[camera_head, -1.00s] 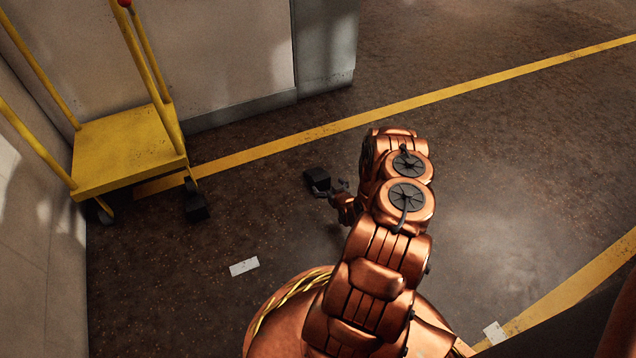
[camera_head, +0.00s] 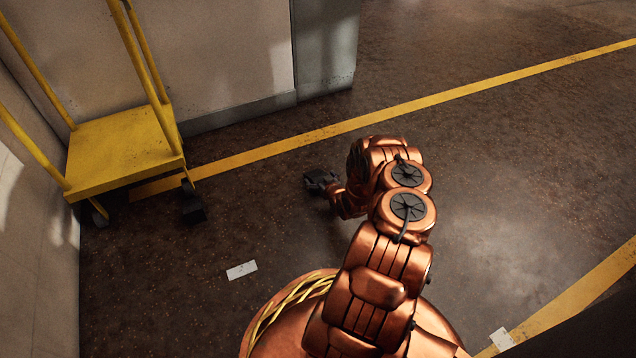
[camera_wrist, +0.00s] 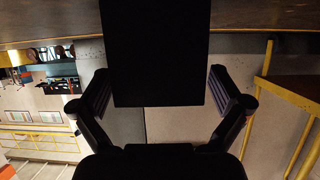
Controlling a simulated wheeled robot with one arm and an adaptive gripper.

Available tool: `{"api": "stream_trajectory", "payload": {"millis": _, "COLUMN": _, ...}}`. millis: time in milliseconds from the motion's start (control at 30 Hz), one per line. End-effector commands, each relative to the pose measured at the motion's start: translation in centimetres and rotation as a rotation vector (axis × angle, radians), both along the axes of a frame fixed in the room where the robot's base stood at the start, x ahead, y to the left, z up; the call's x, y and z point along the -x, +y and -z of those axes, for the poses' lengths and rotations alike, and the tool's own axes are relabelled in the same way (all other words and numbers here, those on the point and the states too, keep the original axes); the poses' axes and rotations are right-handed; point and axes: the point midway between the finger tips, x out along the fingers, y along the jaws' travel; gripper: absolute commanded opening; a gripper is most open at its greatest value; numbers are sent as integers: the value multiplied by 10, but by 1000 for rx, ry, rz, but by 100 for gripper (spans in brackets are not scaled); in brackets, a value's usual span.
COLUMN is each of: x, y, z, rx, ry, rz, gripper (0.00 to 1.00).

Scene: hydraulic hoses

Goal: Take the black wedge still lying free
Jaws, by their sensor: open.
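The free black wedge (camera_head: 317,176) lies on the dark floor right of the trolley, just short of the yellow line. My gripper (camera_head: 325,187) is low over the floor at it and overlaps part of it in the head view. In the wrist view the wedge (camera_wrist: 155,45) is a large black block between the two spread fingers of my open gripper (camera_wrist: 162,80), with a narrow gap showing on each side. Whether a finger touches it, I cannot tell. A second black wedge (camera_head: 193,210) sits against a wheel of the yellow trolley.
The yellow trolley (camera_head: 122,152) with upright poles stands at the left by the wall. A grey cabinet or wall panel (camera_head: 325,45) stands behind the yellow floor line (camera_head: 400,109). A white floor mark (camera_head: 242,270) lies nearer me.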

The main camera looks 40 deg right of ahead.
Motion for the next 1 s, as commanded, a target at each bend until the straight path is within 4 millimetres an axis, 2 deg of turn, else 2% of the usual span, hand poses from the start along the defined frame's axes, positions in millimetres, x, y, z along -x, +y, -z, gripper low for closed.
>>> {"api": "stream_trajectory", "payload": {"millis": 67, "x": 0, "y": 0, "z": 0, "rx": 0, "ry": 0, "rz": 0, "gripper": 100}}
{"api": "stream_trajectory", "payload": {"millis": 167, "x": 0, "y": 0, "z": 0, "rx": 0, "ry": 1, "rz": 0, "gripper": 91}}
{"api": "stream_trajectory", "payload": {"millis": 867, "x": 1, "y": 1, "z": 0, "rx": 0, "ry": 1, "rz": 0, "gripper": 18}}
{"api": "stream_trajectory", "payload": {"millis": 1000, "x": 0, "y": 1, "z": 0, "rx": -1, "ry": 1, "rz": -1, "gripper": 15}}
